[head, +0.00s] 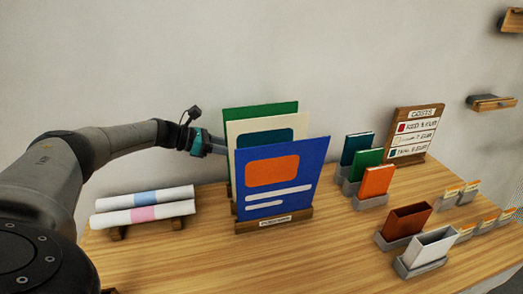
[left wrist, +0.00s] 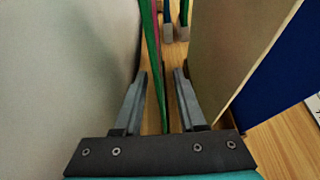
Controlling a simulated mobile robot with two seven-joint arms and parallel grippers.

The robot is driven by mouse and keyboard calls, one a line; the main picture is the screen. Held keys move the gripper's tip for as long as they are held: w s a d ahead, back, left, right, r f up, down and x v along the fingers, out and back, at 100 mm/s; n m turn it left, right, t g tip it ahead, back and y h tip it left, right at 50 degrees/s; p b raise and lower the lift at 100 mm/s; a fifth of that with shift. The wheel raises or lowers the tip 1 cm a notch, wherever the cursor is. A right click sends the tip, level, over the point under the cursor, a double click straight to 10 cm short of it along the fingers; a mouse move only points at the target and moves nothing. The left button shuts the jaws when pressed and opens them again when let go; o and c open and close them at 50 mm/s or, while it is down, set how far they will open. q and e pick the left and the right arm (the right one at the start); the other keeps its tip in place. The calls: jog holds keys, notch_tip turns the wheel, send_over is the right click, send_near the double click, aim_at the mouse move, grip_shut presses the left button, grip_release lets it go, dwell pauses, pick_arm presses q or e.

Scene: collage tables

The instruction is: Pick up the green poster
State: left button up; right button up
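The green poster (head: 262,109) stands upright at the back of a wooden rack (head: 275,222), mostly hidden behind a cream poster (head: 285,122) and a blue poster (head: 312,165). My left gripper (head: 222,150) is at the left edge of the posters, its fingertips partly hidden in the head view. In the left wrist view the gripper (left wrist: 161,75) is open. The thin edge of the green poster (left wrist: 153,60) runs between its two fingers, with gaps at both sides. The cream poster (left wrist: 225,50) is to the right of the fingers. My right gripper is not in view.
The wall (left wrist: 65,70) is close on the left in the wrist view. Rolled posters (head: 145,205) lie on a holder at the table's left. Several upright books (head: 368,160), open boxes (head: 428,247) and a price sign (head: 415,135) stand to the right.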

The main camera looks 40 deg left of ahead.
pick_arm(q)
jog(key=shift+x, duration=1.1)
grip_shut()
